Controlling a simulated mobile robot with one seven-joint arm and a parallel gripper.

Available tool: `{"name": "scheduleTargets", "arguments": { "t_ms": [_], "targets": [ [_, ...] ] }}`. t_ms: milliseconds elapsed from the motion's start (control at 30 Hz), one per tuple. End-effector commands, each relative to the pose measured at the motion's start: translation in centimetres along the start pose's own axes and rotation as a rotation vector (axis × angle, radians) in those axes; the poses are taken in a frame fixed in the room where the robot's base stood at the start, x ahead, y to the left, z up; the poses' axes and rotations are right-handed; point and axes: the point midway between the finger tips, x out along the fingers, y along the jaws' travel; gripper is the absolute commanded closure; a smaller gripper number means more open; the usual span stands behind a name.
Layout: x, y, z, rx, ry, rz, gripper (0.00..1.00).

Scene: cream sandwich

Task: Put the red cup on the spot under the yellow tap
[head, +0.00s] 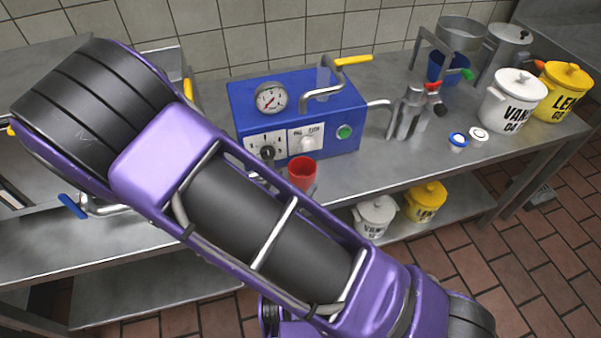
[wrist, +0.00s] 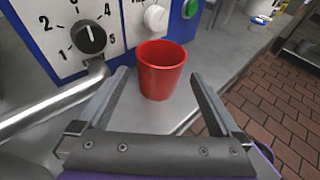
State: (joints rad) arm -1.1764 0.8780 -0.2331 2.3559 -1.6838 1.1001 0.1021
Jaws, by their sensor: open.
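The red cup (head: 302,173) stands upright on the steel counter in front of the blue machine. In the wrist view the red cup (wrist: 162,68) is between and slightly beyond the tips of my gripper (wrist: 158,80). My gripper is open and empty, with visible gaps on both sides of the cup. In the head view my arm hides the gripper. A chrome spout (head: 320,95) with a yellow handle (head: 353,60) rises over the blue machine. Another yellow handle (head: 188,89) shows at the left, partly behind my arm. The spot under either is not clearly visible.
The blue machine (head: 350,105) with gauge and dials stands close behind the cup. A chrome bar (wrist: 50,115) runs close to my left finger. White (head: 508,103) and yellow (head: 565,90) canisters stand at the right. Counter (head: 365,172) right of the cup is clear.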

Motion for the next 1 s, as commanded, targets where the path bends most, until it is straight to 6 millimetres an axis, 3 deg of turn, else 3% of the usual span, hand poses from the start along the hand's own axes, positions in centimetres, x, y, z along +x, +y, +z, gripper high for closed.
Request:
{"name": "scheduleTargets", "arguments": {
  "t_ms": [200,367,1000],
  "targets": [
    [-4.5,0.1,0.1,-0.001,0.001,0.004,0.0],
    [-6.3,0.0,0.1,-0.001,-0.001,0.001,0.0],
    [-6.7,-0.1,0.0,0.0,-0.001,-0.002,0.0]
  ]
}}
